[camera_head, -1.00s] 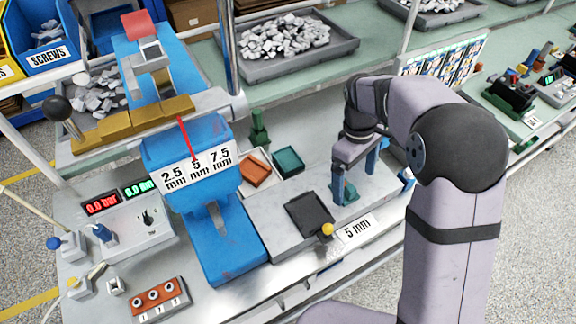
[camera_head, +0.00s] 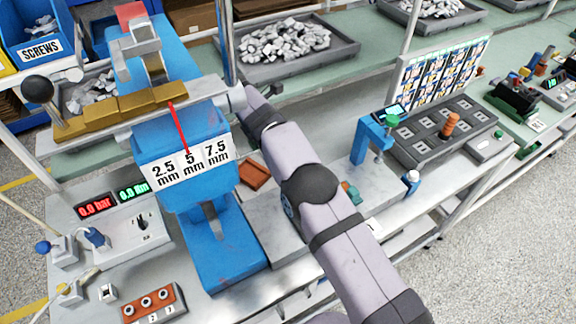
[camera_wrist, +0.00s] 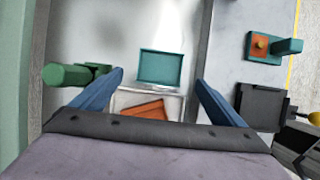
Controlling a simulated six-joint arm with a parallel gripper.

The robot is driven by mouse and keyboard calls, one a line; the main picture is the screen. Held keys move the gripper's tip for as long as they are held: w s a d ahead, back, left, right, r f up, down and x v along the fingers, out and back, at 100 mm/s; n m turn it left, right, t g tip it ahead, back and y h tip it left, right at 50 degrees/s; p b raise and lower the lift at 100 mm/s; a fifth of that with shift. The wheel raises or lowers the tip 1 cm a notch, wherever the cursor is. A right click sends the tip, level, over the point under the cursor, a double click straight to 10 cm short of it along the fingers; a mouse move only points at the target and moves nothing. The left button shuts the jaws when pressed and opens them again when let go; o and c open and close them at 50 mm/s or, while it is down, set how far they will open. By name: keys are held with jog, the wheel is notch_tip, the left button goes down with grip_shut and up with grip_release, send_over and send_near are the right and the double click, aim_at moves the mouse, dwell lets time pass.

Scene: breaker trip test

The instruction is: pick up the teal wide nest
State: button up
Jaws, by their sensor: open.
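The teal wide nest (camera_wrist: 161,67) shows in the wrist view as a shallow rectangular tray lying flat on the grey bench top. My gripper (camera_wrist: 159,77) is open and empty, with one blue finger on each side of the nest in the picture. The fingers appear apart from it; their height above it is hard to judge. In the head view, my arm hides the nest and the gripper's fingers.
An orange tray (camera_wrist: 145,110) lies just beside the nest, also visible in the head view (camera_head: 254,173). A green post-like part (camera_wrist: 68,75) stands by the left finger. A teal block (camera_wrist: 262,47) and a dark plate (camera_wrist: 262,106) lie right. A blue press (camera_head: 190,140) stands left.

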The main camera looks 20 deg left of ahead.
jog(key=shift+p+x, duration=1.4)
jog(key=shift+x, duration=2.25)
jog(key=shift+s, duration=0.1)
jog(key=c, duration=1.4)
